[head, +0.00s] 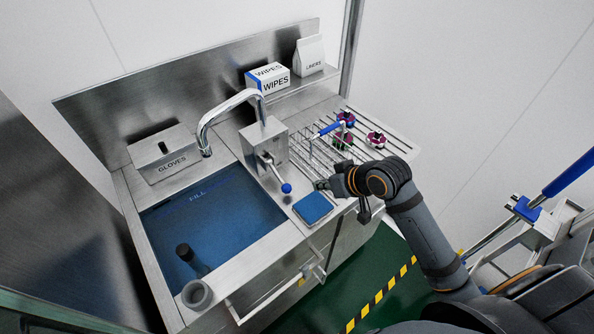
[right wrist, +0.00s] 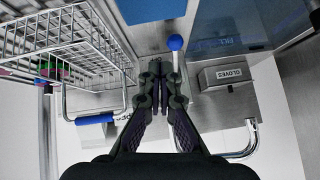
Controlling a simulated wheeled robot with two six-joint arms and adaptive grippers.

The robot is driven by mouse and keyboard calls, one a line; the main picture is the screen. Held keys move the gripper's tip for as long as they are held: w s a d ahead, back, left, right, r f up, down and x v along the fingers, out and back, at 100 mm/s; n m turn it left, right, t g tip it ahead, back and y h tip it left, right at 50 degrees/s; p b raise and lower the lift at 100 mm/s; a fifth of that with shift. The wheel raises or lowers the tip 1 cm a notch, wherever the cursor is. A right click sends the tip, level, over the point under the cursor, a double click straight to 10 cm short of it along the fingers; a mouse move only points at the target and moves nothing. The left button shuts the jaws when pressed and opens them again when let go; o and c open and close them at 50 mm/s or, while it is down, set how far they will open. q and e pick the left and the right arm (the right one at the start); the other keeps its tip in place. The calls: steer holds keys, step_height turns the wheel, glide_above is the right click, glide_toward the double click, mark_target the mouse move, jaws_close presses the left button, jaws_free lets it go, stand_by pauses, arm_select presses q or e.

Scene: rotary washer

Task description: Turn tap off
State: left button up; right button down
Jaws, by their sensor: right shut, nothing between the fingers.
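The tap has a curved chrome spout (head: 225,103) over the basin and a steel body (head: 262,142) on its right. A lever with a blue ball knob (head: 286,188) sticks out from the body toward the front. The blue knob also shows in the right wrist view (right wrist: 175,42), just beyond and slightly right of my fingertips. My right gripper (head: 322,184) is shut and empty, to the right of the knob above the counter. In the right wrist view its fingers (right wrist: 160,72) are together beside the lever; I cannot tell whether they touch it. My left gripper is not in view.
The basin (head: 155,205) holds blue water and a dark cylinder (head: 185,252). A blue sponge (head: 313,207) lies under my right gripper. A wire rack with a blue-handled basket (head: 326,130) stands behind it. A gloves box (head: 163,155) and wipes box (head: 268,78) are at the back.

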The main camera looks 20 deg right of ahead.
step_height(320, 180, up, 5)
steer(key=w+a+y, duration=0.1)
steer(key=p, duration=0.1)
glide_above(290, 186)
steer(key=s+d, duration=0.1)
step_height(290, 186, down, 6)
steer(key=f, duration=0.3)
steer(key=shift+a+f+n+p, duration=0.25)
steer(key=shift+f+n+p, duration=0.05)
steer(key=shift+f+p, duration=0.1)
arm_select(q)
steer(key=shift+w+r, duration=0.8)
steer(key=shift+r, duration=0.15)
arm_select(e)
steer(key=shift+s+f, duration=0.1)
steer(key=shift+f, duration=0.3)
steer(key=shift+f+t+b, duration=0.6)
steer(key=shift+f+b, duration=0.2)
steer(key=shift+b, duration=0.3)
steer(key=shift+f+y, duration=0.15)
steer(key=shift+y, duration=0.15)
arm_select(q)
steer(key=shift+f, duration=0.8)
arm_select(e)
steer(key=shift+f, duration=0.15)
